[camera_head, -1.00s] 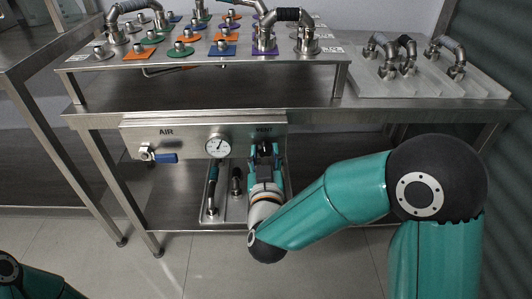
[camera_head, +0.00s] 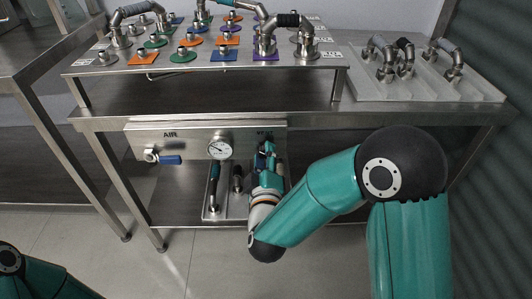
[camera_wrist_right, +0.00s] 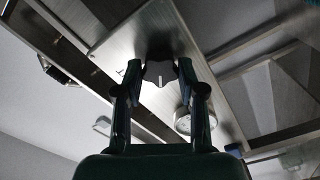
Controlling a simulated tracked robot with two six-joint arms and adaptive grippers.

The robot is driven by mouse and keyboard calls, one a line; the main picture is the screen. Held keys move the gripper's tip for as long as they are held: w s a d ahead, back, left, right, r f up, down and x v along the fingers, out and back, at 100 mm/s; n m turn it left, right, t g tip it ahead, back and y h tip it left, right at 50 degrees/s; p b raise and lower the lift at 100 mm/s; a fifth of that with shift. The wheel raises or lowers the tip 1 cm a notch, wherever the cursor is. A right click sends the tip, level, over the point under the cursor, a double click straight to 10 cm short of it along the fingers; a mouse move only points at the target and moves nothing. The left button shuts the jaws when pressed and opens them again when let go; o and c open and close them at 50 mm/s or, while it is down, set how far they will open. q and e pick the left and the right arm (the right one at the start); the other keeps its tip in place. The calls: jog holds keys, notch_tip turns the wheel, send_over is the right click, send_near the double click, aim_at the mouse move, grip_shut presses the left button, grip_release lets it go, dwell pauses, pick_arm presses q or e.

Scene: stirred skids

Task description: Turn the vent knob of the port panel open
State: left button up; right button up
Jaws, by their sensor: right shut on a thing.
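The port panel (camera_head: 190,140) is a steel plate under the bench's front edge, with the words AIR and VENT on it. My right gripper (camera_head: 266,152) is at the panel's right end, below the VENT label, and hides the vent knob in the head view. In the right wrist view the vent knob (camera_wrist_right: 159,72) is a dark lobed knob with a pale line mark. The fingers of my right gripper (camera_wrist_right: 158,80) are shut on it from both sides. My left gripper is out of view; only a part of my left arm shows at the lower left.
A pressure gauge (camera_head: 220,147) sits left of my right gripper, and a blue-handled valve (camera_head: 170,160) further left. Below the panel a tray (camera_head: 226,210) holds dark-handled fittings. The bench top above carries steel fittings and coloured plates.

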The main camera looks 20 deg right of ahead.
jog(key=n, duration=0.2)
jog(key=n+p, duration=0.1)
jog(key=n, duration=0.1)
jog(key=n+p, duration=0.1)
jog(key=n, duration=0.1)
jog(key=shift+a+f+n, duration=0.25)
jog(key=shift+n, duration=0.05)
jog(key=n+p, duration=0.1)
jog(key=n, duration=0.2)
jog(key=n+p, duration=0.1)
jog(key=n, duration=0.2)
jog(key=shift+s+f, duration=0.1)
jog(key=shift+f, duration=0.1)
jog(key=o, duration=1)
jog(key=shift+o, duration=0.7)
jog(key=shift+d+r, duration=0.15)
jog(key=v, duration=0.7)
jog(key=shift+s, duration=0.2)
